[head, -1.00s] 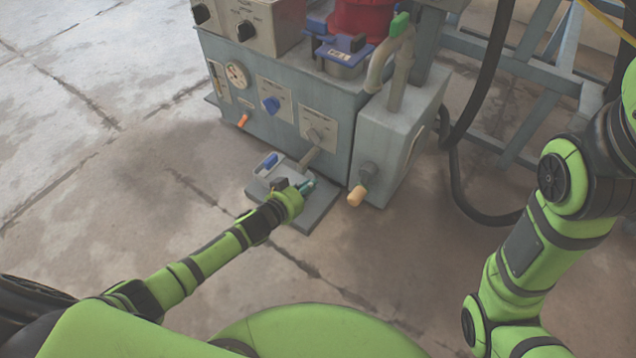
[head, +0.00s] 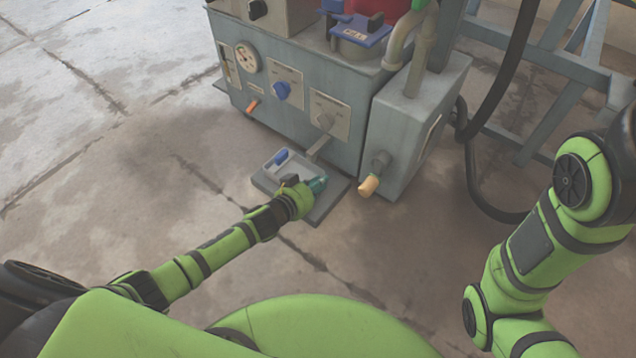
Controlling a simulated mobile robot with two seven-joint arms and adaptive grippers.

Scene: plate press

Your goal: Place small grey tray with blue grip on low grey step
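The small light grey tray (head: 270,167) lies over the left part of the low grey step (head: 328,204), with its blue grip (head: 281,156) at the back. It looks level and seems to rest on the step. My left gripper (head: 312,184) is low over the step, just right of and in front of the tray, and hides part of both. A teal piece shows at its tip; I cannot tell whether it is a finger or an object. Its finger opening is too small to judge. My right gripper is out of view; only the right arm's links show.
The grey press machine (head: 290,110) stands directly behind the step, with a grey lever (head: 319,146) reaching down towards it. A tan-tipped knob (head: 369,185) sticks out at the right. A black hose (head: 475,185) hangs further right. The floor at left is clear.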

